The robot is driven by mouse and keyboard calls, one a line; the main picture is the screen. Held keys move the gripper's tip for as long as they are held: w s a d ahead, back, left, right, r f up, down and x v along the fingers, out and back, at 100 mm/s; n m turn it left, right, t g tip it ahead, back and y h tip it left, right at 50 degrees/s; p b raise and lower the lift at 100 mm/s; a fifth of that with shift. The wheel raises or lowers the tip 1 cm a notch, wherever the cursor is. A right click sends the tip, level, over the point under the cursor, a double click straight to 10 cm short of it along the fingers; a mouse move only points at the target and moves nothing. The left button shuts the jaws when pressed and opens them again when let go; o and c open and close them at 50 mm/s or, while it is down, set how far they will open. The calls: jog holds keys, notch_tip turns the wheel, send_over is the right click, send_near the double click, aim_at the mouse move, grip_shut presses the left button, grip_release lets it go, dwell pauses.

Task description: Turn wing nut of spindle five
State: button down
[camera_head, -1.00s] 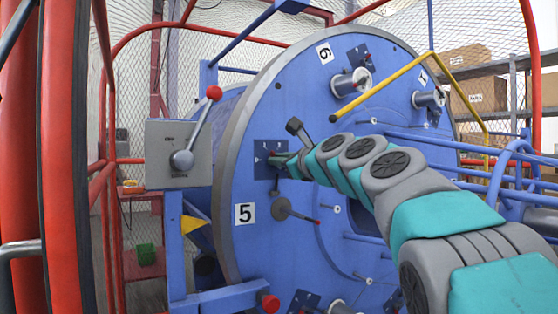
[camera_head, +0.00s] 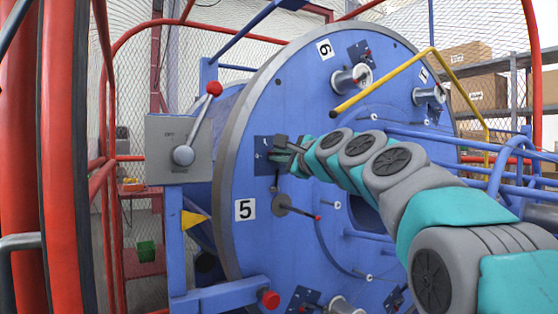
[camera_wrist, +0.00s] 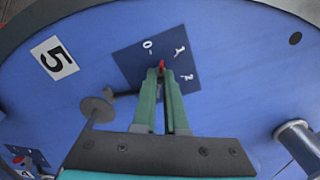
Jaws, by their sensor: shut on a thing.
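The dark blue plate of spindle five (camera_head: 262,143) is on the big blue disc (camera_head: 272,112), above the white label "5" (camera_head: 245,210). The wrist view shows this plate (camera_wrist: 132,62) with the marks 0, 1 and 2. The red wing nut (camera_wrist: 161,65) is at the plate's middle, mostly hidden by my fingertips. My gripper (camera_wrist: 163,74) has its green fingers shut on the wing nut, their tips close to the plate. In the head view my gripper (camera_head: 276,156) reaches the plate from the right, and the wing nut is hidden there.
A grey spindle post with a round end (camera_wrist: 98,108) stands near my fingers. A yellow bar (camera_head: 400,77) crosses above my arm. A control box with a red-knobbed lever (camera_head: 198,120) stands left of the disc. Red frame bars (camera_head: 62,160) are at far left.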

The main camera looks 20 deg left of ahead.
jog(key=n, duration=0.1)
jog(key=n+b, duration=0.1)
jog(key=n, duration=0.1)
jog(key=n+b, duration=0.1)
jog(key=n, duration=0.1)
jog(key=shift+f, duration=0.25)
jog(key=shift+n+b, duration=0.3)
jog(key=c, duration=1)
grip_release()
jog(key=shift+r, duration=0.15)
jog(key=shift+o, duration=0.2)
jog(key=b+v, duration=0.1)
jog(key=v, duration=0.6)
jog(key=shift+s+d, duration=0.25)
jog(key=shift+d, duration=0.05)
